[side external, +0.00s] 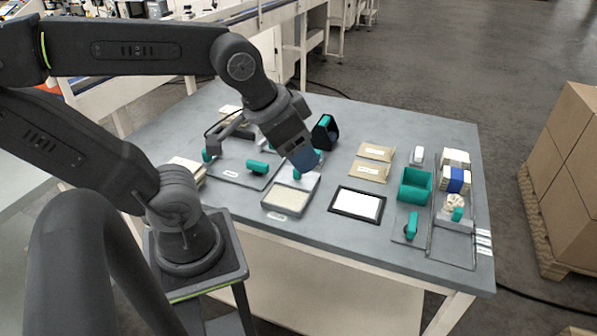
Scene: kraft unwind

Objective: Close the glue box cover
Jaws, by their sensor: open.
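The glue box (287,198) is a shallow grey tray with a cream-coloured inside, near the front edge of the table. Its cream inside is exposed to view. A light panel that looks like its cover (309,181) stands at the back of the box, with a small teal part on it, and is partly hidden by my gripper. My gripper (305,163) points down above the back of the box. Its jaws are open, but the fingertips are hard to make out. I cannot tell whether they touch the cover.
A dark-framed white pad (357,204) lies right of the box. A black and teal dispenser (325,132) stands behind. Teal-handled tools (257,167) lie left. Kraft packets (376,152), a teal bin (415,185) and a blue-banded stack (456,180) are at right.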

